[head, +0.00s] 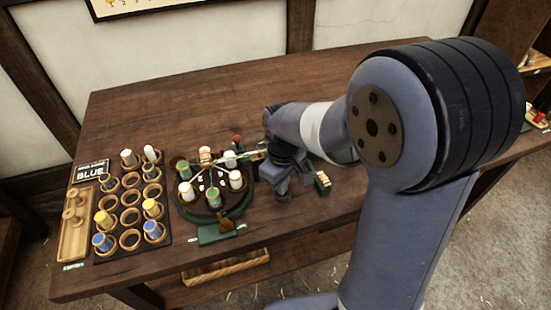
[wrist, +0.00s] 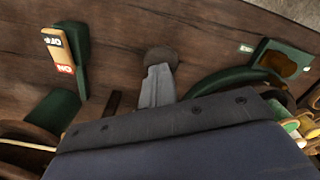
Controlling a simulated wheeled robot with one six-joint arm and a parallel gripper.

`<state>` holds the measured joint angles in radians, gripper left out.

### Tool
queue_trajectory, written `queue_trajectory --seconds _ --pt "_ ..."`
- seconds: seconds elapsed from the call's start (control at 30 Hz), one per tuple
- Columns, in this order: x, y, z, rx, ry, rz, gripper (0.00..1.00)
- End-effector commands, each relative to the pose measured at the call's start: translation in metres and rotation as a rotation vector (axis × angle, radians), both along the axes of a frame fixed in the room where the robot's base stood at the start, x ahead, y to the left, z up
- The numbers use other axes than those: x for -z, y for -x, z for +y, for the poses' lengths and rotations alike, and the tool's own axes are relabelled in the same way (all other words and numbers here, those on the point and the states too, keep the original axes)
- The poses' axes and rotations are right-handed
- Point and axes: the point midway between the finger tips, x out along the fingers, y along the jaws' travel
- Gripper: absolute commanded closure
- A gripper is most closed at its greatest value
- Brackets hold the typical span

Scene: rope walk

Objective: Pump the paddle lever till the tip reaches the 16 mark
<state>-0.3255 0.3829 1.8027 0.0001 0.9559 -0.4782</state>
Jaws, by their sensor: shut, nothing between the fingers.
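A round carousel with a dark green base (head: 240,212) stands on the table, ringed with spools. Its dark top carries small white marks and thin light lines, too small to read; I cannot make out a 16 mark. A green plate with a brown paddle-like piece (head: 226,226) sits at its front edge; it also shows at the upper right in the wrist view (wrist: 288,62). I cannot tell for certain that it is the paddle lever. My gripper (head: 283,196) is shut and empty, right of the carousel. In the wrist view its fingers (wrist: 158,72) point at bare wood, apart from the plate.
A green switch block (head: 322,183) marked ON and OFF (wrist: 64,55) stands right of my gripper. The back of the table is clear.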

Motion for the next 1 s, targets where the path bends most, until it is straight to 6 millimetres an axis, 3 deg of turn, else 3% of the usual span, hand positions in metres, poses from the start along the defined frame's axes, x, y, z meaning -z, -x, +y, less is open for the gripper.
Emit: queue_trajectory --seconds 0.63,1.0 --pt "-0.059 -0.002 0.001 0.000 0.001 0.001 1.00" --pt "-0.062 -0.003 0.001 0.000 0.000 0.000 1.00"
